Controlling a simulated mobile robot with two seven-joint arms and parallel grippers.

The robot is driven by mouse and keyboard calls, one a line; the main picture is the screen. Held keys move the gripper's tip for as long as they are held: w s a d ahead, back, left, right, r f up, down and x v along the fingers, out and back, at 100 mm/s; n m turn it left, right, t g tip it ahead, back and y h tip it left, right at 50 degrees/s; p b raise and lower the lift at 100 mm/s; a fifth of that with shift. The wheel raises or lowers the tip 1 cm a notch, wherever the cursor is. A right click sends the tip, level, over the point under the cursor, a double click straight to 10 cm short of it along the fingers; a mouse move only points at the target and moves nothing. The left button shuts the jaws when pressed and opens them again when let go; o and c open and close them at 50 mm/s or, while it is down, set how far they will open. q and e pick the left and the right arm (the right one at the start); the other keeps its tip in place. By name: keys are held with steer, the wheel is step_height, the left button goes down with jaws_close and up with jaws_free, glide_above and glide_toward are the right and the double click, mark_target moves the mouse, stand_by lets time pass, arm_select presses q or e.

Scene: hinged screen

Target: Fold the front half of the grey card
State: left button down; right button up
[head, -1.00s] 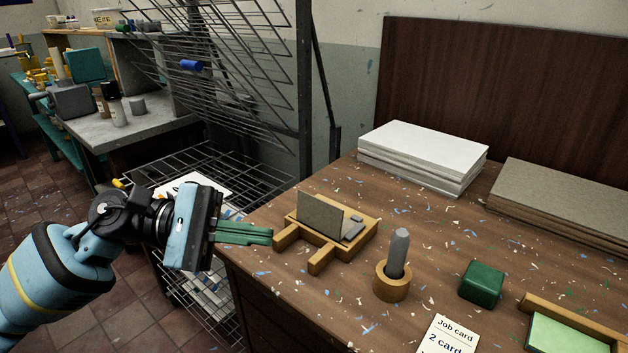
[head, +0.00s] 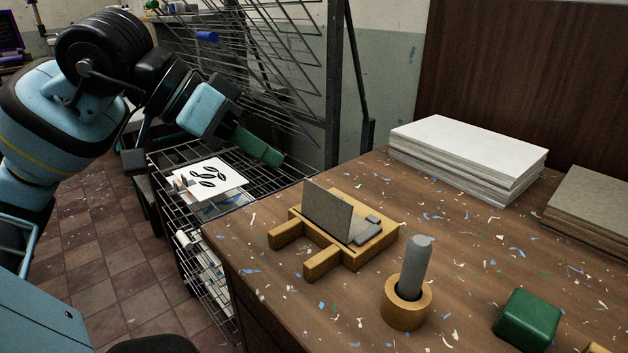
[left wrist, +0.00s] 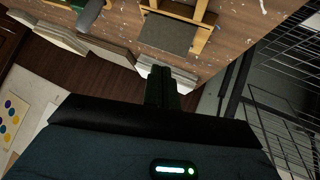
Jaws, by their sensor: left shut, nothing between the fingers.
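The grey card (head: 328,209) is in the wooden holder (head: 385,243) near the table's left edge. One half of the card stands up, nearly upright with a slight tilt; the part behind it lies low in the holder, by small grey pieces. In the left wrist view the card (left wrist: 167,34) shows as a grey panel between wooden arms. My left gripper (head: 268,150) is shut and empty. It is up and to the left of the card, apart from it, over the wire rack. Its fingers also show in the left wrist view (left wrist: 162,80). My right gripper is not in view.
A grey rod (head: 416,262) stands in a wooden ring holder (head: 407,308) right of the card's holder. A green block (head: 527,318), white paper stack (head: 468,155) and grey board stack (head: 592,205) lie further right. A wire rack (head: 225,195) stands left of the table.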

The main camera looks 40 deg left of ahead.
mark_target(328, 194)
arm_select(q)
steer(key=p+x, duration=0.4)
steer(key=x, duration=0.3)
steer(key=shift+w+d+f, duration=0.15)
steer(key=shift+w+d, duration=0.05)
steer(key=shift+d, duration=0.1)
steer(key=shift+w+f+p, duration=0.15)
steer(key=shift+w+p, duration=0.35)
steer(key=shift+w, duration=0.05)
steer(key=shift+w+f+p, duration=0.15)
steer(key=shift+w+p, duration=0.3)
steer(key=shift+w, duration=0.1)
steer(key=shift+f, duration=0.1)
